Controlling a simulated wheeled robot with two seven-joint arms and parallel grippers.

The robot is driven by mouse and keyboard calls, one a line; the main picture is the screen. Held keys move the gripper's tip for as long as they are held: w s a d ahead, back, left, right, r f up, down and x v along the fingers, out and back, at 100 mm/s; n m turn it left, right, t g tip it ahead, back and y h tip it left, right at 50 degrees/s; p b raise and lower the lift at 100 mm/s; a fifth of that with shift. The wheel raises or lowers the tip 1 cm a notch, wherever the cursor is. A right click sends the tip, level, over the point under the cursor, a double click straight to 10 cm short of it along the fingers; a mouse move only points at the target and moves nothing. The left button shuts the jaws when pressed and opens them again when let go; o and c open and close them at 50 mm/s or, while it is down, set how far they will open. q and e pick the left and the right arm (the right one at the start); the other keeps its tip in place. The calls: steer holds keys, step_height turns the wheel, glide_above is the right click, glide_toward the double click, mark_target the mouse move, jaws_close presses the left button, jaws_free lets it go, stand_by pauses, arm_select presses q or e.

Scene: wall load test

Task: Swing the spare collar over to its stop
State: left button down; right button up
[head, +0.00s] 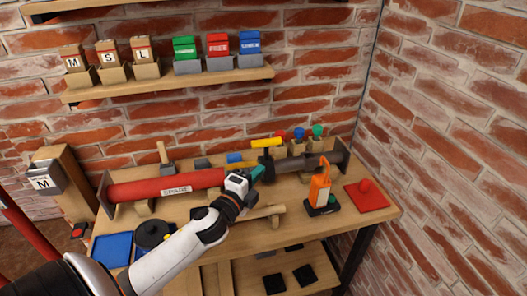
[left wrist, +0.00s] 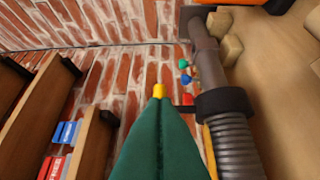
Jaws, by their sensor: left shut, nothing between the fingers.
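A dark grey pipe (head: 315,160) lies across the back right of the bench, in line with a red labelled cylinder (head: 165,186). A black collar (left wrist: 224,102) sits around the pipe beside its ribbed part; in the head view the dark collar (head: 266,160) is just beyond my gripper. A small dark arm sticks out from the collar in the left wrist view. A yellow piece (head: 266,142) shows above the collar. My left gripper (head: 260,171) has green fingers, shut and empty, beside the collar; its tips (left wrist: 158,98) appear apart from it. Which part is the stop is unclear.
An orange tool (head: 319,187) stands on a dark base right of centre, near a red plate (head: 366,195). Blue, green and red knobs (head: 299,133) stand behind the pipe. A shelf (head: 170,86) with several bins hangs above. A blue tray (head: 112,250) lies front left.

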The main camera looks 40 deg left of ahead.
arm_select(q)
steer(key=p, duration=0.1)
glide_toward(271, 145)
steer(key=w+d, duration=0.3)
steer(key=w, duration=0.1)
steer(key=shift+w+a+p, duration=0.25)
steer(key=shift+w+a, duration=0.15)
steer(key=shift+a, duration=0.45)
steer(key=shift+w+a+p, duration=0.2)
steer(key=shift+w+a, duration=0.25)
steer(key=shift+a, duration=0.4)
